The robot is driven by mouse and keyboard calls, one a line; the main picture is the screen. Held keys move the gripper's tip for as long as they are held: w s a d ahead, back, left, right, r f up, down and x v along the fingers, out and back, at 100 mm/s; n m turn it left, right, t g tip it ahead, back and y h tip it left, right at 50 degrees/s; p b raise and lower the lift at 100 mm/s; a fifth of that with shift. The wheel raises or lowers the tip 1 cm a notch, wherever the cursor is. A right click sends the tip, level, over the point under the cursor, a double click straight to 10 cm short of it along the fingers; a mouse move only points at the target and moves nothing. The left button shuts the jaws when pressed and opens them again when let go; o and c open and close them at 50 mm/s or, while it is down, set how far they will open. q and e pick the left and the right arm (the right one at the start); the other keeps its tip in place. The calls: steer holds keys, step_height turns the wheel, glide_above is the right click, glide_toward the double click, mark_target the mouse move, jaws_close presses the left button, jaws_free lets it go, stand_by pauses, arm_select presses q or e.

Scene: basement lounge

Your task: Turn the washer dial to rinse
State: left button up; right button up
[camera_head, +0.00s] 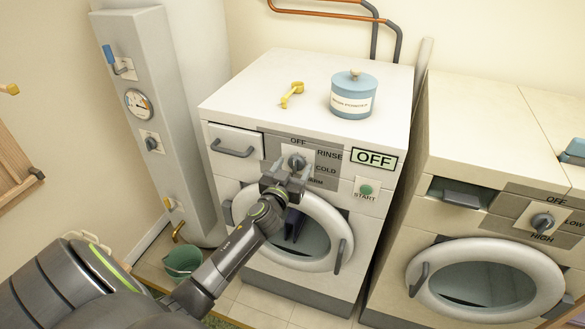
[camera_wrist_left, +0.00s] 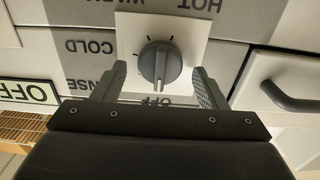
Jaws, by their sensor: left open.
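The washer (camera_head: 375,240) stands in the middle of the head view. Its grey dial (camera_wrist_left: 160,64) sits on a white plate, and it also shows in the head view (camera_head: 297,161). The wrist view is upside down; the dial's ridge points toward the OFF label. RINSE (camera_head: 329,155) is printed to the right of the dial in the head view. The washer's display (camera_head: 374,159) reads OFF. My left gripper (camera_wrist_left: 159,85) is open, one finger on each side of the dial, with gaps showing between fingers and knob. My right gripper is not in view.
A blue powder tin (camera_head: 352,100) and a yellow scoop (camera_head: 291,95) are on top of the washer. A START button (camera_head: 366,190) is right of the dial, a drawer handle (camera_head: 232,151) left. A second machine (camera_head: 440,220) stands at right. A green bucket (camera_head: 184,259) is on the floor.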

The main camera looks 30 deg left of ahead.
arm_select(q)
steer(key=c, duration=1)
steer(key=shift+o, duration=0.2)
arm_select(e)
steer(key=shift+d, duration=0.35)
arm_select(q)
steer(key=shift+m, duration=0.3)
steer(key=m, duration=0.4)
steer(key=shift+d+b, duration=0.1)
steer(key=shift+b, duration=0.2)
steer(key=m, duration=0.5)
steer(key=shift+f, duration=0.15)
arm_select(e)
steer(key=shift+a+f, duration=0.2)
arm_select(q)
steer(key=shift+d+m, duration=0.1)
steer(key=shift+m, duration=0.2)
steer(key=o, duration=1)
steer(key=shift+c, duration=0.2)
